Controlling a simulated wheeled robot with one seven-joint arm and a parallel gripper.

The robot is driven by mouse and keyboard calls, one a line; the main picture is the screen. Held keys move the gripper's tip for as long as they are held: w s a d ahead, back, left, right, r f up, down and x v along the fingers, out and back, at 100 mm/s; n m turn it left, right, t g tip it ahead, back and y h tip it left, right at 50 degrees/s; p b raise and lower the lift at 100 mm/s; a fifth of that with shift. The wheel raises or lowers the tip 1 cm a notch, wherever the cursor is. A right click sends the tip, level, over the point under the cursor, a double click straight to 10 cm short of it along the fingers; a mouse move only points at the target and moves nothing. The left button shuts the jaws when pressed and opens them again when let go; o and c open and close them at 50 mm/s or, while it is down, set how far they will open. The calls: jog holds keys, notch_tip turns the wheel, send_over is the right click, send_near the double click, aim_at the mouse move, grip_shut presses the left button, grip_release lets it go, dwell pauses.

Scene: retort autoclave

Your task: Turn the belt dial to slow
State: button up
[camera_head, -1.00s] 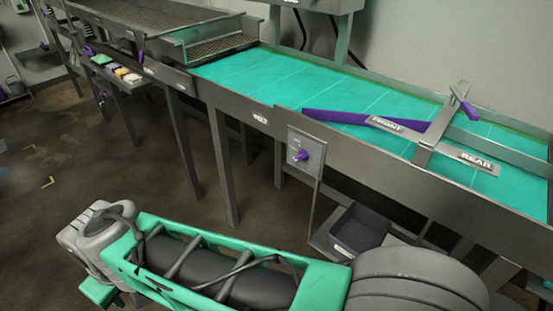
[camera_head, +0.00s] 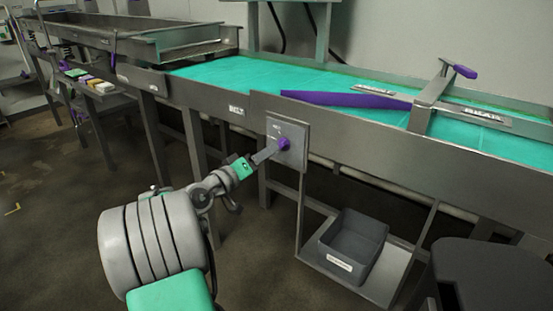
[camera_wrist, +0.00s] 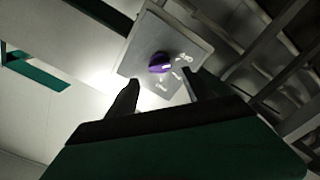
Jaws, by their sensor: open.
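The purple belt dial (camera_head: 284,144) is on a grey panel (camera_head: 296,154) on the front of the belt conveyor. In the wrist view the dial (camera_wrist: 160,62) has a pale mark on it, and small labels beside it are too blurred to read surely. My gripper (camera_head: 268,153) reaches the panel from the lower left, its fingers close to the dial. In the wrist view my gripper (camera_wrist: 160,90) is open, with the dial just beyond and between the two fingertips. I cannot tell whether a finger touches it.
The green belt (camera_head: 245,72) runs behind the panel, with a purple diverter bar (camera_head: 340,99) across it. A dark grey bin (camera_head: 353,246) sits on a low shelf right of the panel. Open floor lies to the left.

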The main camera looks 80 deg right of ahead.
aim_at(282, 145)
jog(key=x, duration=0.6)
jog(key=shift+d, duration=0.2)
jog(key=shift+r, duration=0.1)
jog(key=shift+c, duration=0.2)
grip_shut()
